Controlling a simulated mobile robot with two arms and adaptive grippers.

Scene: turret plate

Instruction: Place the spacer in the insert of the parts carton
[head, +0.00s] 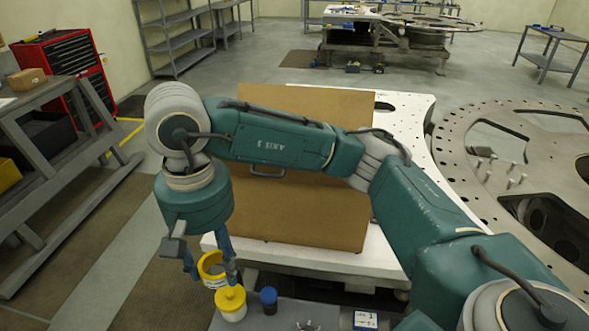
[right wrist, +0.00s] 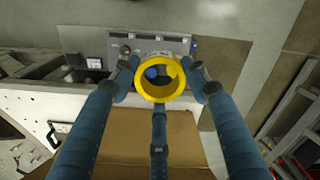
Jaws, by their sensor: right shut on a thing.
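A yellow ring-shaped part, which I take for the spacer (head: 213,283), is held between the blue fingers of my right gripper (head: 212,273). In the right wrist view the yellow ring (right wrist: 160,98) sits between the fingertips of my right gripper (right wrist: 161,78), and a blue round thing shows through its hole. The gripper is shut on it, in the air by the grey work surface. A small brown box (head: 27,79) stands on the left bench; I cannot tell whether it is the parts carton. No insert is visible. My left gripper is out of view.
A white jar with a yellow lid (head: 230,303) stands close below the ring, with a dark blue-lidded jar (head: 268,300) beside it, on a grey surface (head: 292,318).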

